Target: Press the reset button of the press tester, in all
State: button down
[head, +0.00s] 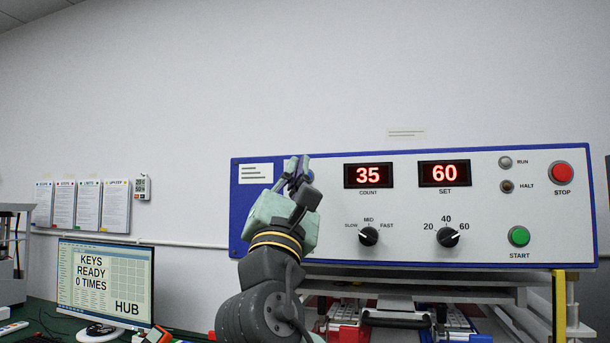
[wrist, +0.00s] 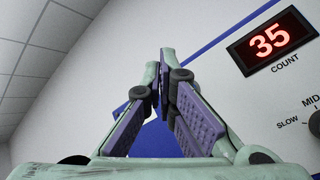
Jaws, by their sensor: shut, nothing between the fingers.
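The press tester's control panel (head: 420,212) is white with a blue border and fills the right of the head view. My gripper (head: 298,163) is raised in front of its left part, fingers shut and empty. In the wrist view my gripper (wrist: 165,62) shows its purple pads close together, pointing up at the panel. No button labelled reset can be read in either view; my gripper hides part of the panel left of the COUNT display (head: 368,175). I cannot tell whether the fingertips touch the panel. COUNT reads 35; it also shows in the wrist view (wrist: 272,41).
The SET display (head: 444,173) reads 60. A red STOP button (head: 561,173) and green START button (head: 519,236) are at the right, with two dials (head: 447,237) below the displays. A monitor (head: 105,282) stands at lower left.

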jog(key=shift+w+d+p, duration=0.1)
jog(key=shift+w+d, duration=0.1)
jog(key=shift+w, duration=0.5)
jog(key=shift+w+d+p, duration=0.1)
jog(key=shift+w+d, duration=0.15)
jog(key=shift+w, duration=0.5)
jog(key=shift+w+d+p, duration=0.1)
jog(key=shift+w+d, duration=0.1)
jog(key=shift+w, duration=0.5)
jog(key=shift+w+d, duration=0.15)
jog(key=shift+w, duration=0.25)
jog(key=shift+w+d, duration=0.15)
jog(key=shift+w, duration=0.2)
dwell(0.3)
jog(key=shift+s, duration=0.15)
jog(key=shift+s+a, duration=0.25)
jog(key=shift+s, duration=0.4)
jog(key=s, duration=0.1)
jog(key=s+a, duration=0.1)
jog(key=s, duration=0.1)
jog(key=s+b, duration=0.1)
jog(key=shift+s+a, duration=0.25)
jog(key=shift+s, duration=0.1)
